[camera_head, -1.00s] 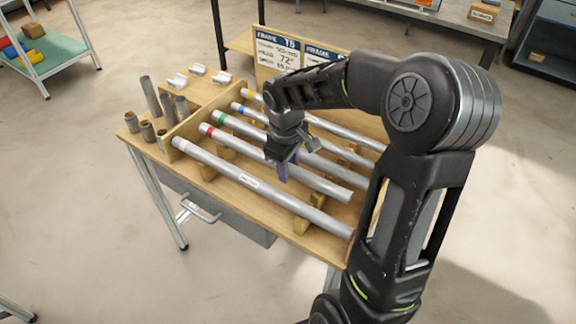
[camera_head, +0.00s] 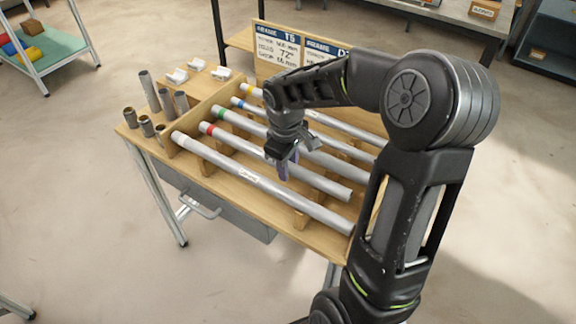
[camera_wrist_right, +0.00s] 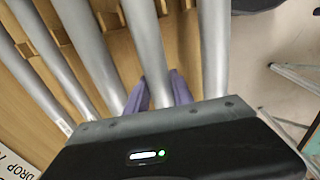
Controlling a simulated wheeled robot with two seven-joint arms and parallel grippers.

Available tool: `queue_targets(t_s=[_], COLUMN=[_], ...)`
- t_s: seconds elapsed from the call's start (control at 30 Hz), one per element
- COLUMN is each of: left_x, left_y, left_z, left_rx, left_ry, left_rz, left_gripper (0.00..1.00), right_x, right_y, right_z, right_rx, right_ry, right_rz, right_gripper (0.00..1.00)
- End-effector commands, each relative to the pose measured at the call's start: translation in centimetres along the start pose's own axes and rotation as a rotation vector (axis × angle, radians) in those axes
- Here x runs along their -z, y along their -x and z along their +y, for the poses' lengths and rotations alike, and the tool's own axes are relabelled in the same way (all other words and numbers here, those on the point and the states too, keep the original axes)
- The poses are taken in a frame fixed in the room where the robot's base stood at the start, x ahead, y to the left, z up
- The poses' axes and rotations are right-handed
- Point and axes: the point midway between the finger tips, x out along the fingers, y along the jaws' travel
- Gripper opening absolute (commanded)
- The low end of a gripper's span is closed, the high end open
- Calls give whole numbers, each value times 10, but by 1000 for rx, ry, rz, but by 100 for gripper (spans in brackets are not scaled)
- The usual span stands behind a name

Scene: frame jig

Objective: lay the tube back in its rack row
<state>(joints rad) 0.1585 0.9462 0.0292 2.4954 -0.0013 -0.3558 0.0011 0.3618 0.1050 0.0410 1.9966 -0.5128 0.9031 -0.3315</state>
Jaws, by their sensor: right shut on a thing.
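A grey tube with a red band (camera_head: 248,151) lies along the wooden rack (camera_head: 222,183), second from the front. My right gripper (camera_head: 283,172) reaches down over it from above, and its purple fingers are shut around the tube near its middle. In the right wrist view the same tube (camera_wrist_right: 146,45) passes between the two fingers (camera_wrist_right: 155,95). Its near end is slightly closer to the plain front tube (camera_head: 245,178) than to the green-banded tube (camera_head: 240,124). I cannot tell whether it rests fully on its supports. My left gripper is not in view.
Blue-banded (camera_head: 262,111) and yellow-banded tubes lie behind. Short upright tubes (camera_head: 150,92) and white blocks (camera_head: 177,76) stand at the table's left. A sign board (camera_head: 277,47) stands at the back. My right arm hides the rack's right end.

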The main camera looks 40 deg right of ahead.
Motion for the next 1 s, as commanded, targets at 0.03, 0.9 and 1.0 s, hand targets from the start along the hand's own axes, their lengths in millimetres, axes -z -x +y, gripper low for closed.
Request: queue_targets(t_s=[0.03, 0.9, 1.0], left_x=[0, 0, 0], left_y=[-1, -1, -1], left_z=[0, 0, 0], left_rx=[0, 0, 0], left_ry=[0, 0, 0], left_rz=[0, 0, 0], left_gripper=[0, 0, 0], right_x=[0, 0, 1], right_y=[-1, 6, 18], right_z=[0, 0, 1], right_rx=[-1, -1, -3], right_ry=[0, 0, -1], right_rz=[1, 0, 3], right_gripper=[0, 54, 54])
